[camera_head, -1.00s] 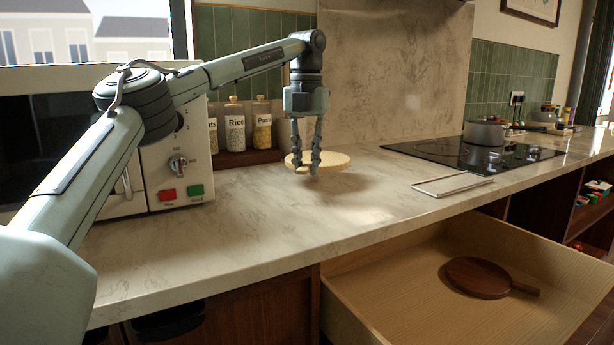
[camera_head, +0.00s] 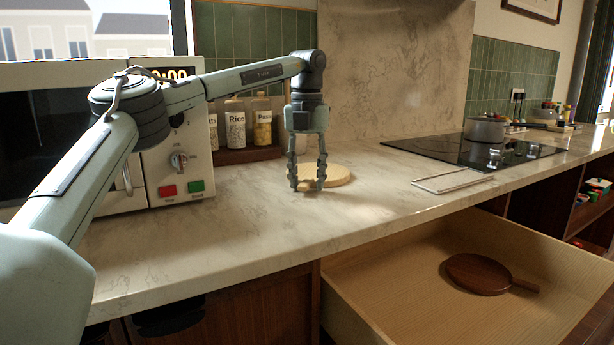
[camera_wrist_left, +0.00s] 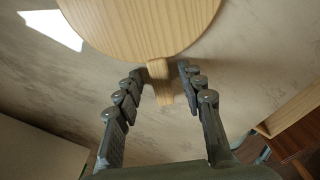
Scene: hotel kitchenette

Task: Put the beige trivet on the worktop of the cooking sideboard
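The beige trivet (camera_head: 337,174), a round pale wooden board with a short handle, lies flat on the marble worktop (camera_head: 240,215) of the sideboard. In the left wrist view the trivet (camera_wrist_left: 140,25) fills the top middle, its handle pointing down between the fingers. My left gripper (camera_head: 307,187) points straight down over the handle. In the wrist view the fingers of my left gripper (camera_wrist_left: 163,72) are apart, one on each side of the handle, with a clear gap on the right side. The gap on the left side is very small. My right gripper is not in view.
A microwave (camera_head: 180,165) stands left, with labelled food jars (camera_head: 235,125) behind. A hob (camera_head: 470,152) with a pot (camera_head: 484,130) and a thin metal frame (camera_head: 452,182) are to the right. Below, an open drawer (camera_head: 400,290) holds a dark round board (camera_head: 478,273).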

